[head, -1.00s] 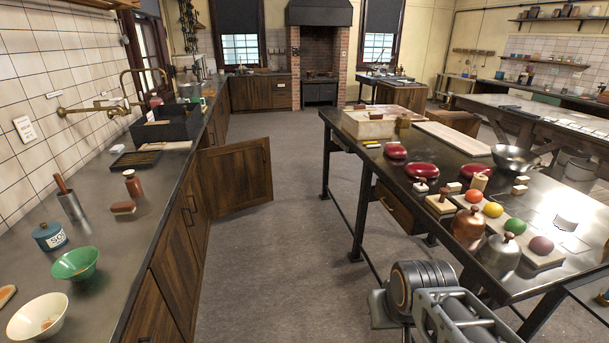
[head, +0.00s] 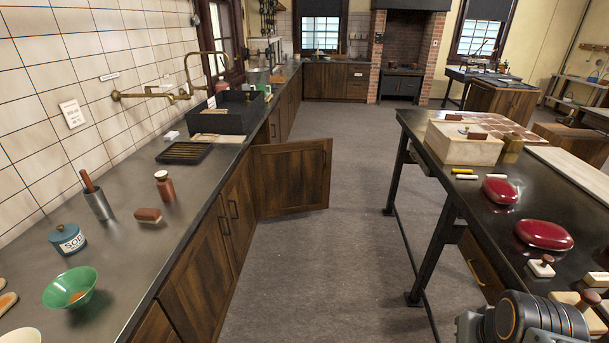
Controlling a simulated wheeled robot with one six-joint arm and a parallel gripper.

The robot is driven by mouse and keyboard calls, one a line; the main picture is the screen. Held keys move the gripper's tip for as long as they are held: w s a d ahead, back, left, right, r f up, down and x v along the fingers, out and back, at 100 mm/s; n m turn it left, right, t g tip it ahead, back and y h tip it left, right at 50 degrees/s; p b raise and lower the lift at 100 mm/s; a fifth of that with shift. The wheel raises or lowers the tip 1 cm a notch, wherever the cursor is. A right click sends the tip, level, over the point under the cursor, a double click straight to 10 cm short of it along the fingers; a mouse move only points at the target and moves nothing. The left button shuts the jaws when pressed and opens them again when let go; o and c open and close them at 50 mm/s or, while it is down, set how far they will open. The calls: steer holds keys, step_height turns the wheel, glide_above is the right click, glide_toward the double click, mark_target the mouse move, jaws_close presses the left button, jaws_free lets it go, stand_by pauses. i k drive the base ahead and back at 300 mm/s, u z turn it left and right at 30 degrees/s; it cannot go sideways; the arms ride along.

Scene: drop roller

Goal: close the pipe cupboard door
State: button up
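The pipe cupboard door (head: 291,177) is a dark wooden panel in the left counter's row of cupboards. It stands wide open, sticking out into the aisle below the sink area. The inside of the cupboard is hidden behind the door and the counter. Part of my arm shows at the bottom right, well apart from the door. My gripper is not in view.
The left counter (head: 150,225) carries a green bowl (head: 71,287), a blue soda jar (head: 67,239) and a brush (head: 148,215). The dark workbench (head: 470,215) bounds the aisle on the right. The grey floor (head: 340,270) between them is clear.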

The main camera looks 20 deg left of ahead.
mark_target(291, 177)
steer(key=i, duration=0.45)
steer(key=u, duration=1.05)
steer(key=i, duration=2.95)
steer(key=u, duration=0.4)
